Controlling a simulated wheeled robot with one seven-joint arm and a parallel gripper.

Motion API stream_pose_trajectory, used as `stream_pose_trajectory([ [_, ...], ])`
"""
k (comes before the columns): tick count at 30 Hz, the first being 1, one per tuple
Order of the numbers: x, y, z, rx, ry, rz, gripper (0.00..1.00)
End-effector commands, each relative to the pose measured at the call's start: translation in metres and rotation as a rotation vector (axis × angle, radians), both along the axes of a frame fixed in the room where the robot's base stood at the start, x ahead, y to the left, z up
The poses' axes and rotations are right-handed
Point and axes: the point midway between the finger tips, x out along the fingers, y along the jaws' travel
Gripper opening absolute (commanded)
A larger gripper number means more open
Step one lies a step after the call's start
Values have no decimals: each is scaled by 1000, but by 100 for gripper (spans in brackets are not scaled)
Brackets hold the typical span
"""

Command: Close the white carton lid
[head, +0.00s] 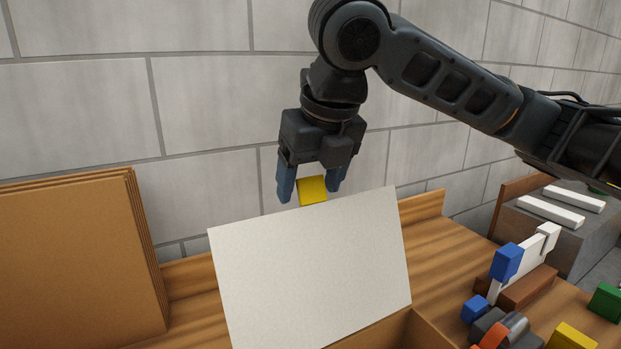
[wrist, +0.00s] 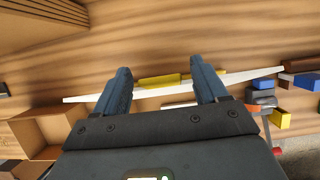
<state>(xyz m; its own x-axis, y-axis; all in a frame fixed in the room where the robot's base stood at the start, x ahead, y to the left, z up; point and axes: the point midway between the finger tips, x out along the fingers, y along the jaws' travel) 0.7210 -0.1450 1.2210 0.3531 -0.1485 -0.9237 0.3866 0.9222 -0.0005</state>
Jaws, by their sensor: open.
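The white carton lid (head: 310,270) stands raised and tilted in the head view, its broad face towards the camera. A yellow tab (head: 312,191) sits at its top edge. The brown carton (head: 405,333) shows only partly below the lid. My gripper (head: 310,188) is open above the lid's top edge, with the tab between its blue fingers in the picture. In the wrist view the lid (wrist: 235,78) is a thin white strip crossing behind the fingers, and the yellow tab (wrist: 160,80) appears between them. I cannot tell whether a finger touches the tab.
Stacked brown boards (head: 75,260) stand at the left. Coloured blocks and clutter, including a blue block (head: 506,262) and a yellow block (head: 572,337), lie at the right. A grey bin (head: 560,225) with white bars is at the far right. A block wall (head: 200,100) is behind.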

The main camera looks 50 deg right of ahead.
Motion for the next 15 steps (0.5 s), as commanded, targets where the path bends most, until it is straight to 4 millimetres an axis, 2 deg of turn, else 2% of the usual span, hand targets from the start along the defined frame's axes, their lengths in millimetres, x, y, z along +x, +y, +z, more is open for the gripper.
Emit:
stream_pose_trajectory([
  [6, 0, 0, 0, 0, 0, 0, 70],
  [15, 0, 0, 0, 0, 1, 0, 42],
])
